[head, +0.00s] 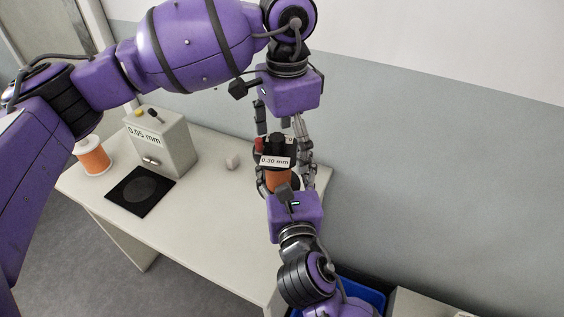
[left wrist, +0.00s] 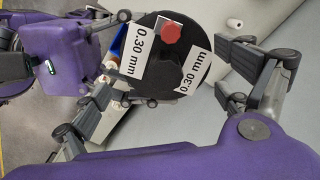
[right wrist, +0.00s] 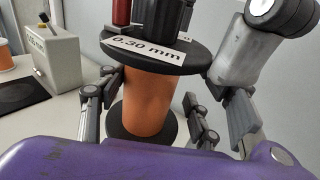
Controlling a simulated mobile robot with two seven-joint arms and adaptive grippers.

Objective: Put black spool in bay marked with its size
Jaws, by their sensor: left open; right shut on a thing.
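The black spool (head: 276,158) has black flanges, orange winding (right wrist: 148,100), a red knob (left wrist: 171,33) and white labels reading 0.30 mm (head: 275,161). It is held roughly upright at the right end of the table. My right gripper (head: 280,183) is shut on it from the near side; the exact finger contact is partly hidden. My left gripper (head: 284,148) reaches down from above, open, with its fingers on either side of the upper flange, which also shows between them in the left wrist view (left wrist: 187,68). I cannot tell whether they touch it. No bay marked 0.30 mm is visible.
A grey box (head: 163,147) marked 0.05 mm stands on the table beside a black mat (head: 128,202). A white spool with orange winding (head: 94,159) is far left. A small pale block (head: 232,162) lies mid-table. A blue bin (head: 362,293) is at lower right.

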